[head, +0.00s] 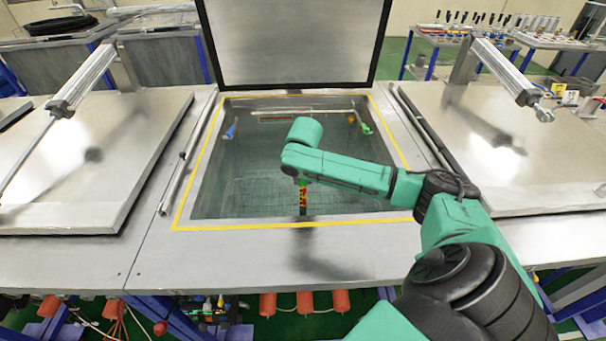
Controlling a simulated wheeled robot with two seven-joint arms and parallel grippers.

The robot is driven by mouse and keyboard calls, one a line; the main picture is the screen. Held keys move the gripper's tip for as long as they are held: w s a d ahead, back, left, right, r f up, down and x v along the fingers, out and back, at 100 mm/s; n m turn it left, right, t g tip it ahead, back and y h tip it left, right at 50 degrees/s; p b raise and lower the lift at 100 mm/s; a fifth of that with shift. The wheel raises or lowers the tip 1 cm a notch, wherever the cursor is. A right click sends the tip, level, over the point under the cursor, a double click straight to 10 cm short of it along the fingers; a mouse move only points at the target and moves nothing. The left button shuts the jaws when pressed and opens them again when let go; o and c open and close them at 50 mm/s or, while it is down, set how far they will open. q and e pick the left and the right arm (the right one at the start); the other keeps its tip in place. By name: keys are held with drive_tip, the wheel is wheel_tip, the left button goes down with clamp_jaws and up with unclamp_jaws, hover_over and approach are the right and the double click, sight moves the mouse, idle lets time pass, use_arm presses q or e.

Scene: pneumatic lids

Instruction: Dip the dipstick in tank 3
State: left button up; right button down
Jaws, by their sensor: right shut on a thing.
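The open tank (225,170) is in the middle of the head view, with yellow tape around its opening and greenish liquid or a tiled interior inside. Its metal lid (295,40) stands raised behind it. My right arm reaches over the opening from the right. My right gripper (303,181) points down, mostly hidden under my wrist, and is shut on the dipstick (303,197), a thin upright stick with red and yellow bands and a dark lower part. I cannot tell whether its lower end touches the liquid. No tank number is readable. My left gripper is not in view.
Closed lids lie on the left tank (100,150) and the right tank (480,140), each with a pneumatic cylinder (85,80) above. Small blue and green fittings (230,131) sit at the open tank's inner back corners. Tool-laden tables (460,38) stand at the back right.

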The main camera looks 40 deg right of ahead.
drive_tip(key=shift+f, duration=0.6)
idle(0.5)
drive_tip(key=shift+r, duration=0.1)
idle(0.5)
wheel_tip(320, 180, up, 26)
drive_tip(key=p, duration=0.8)
idle(0.6)
idle(0.4)
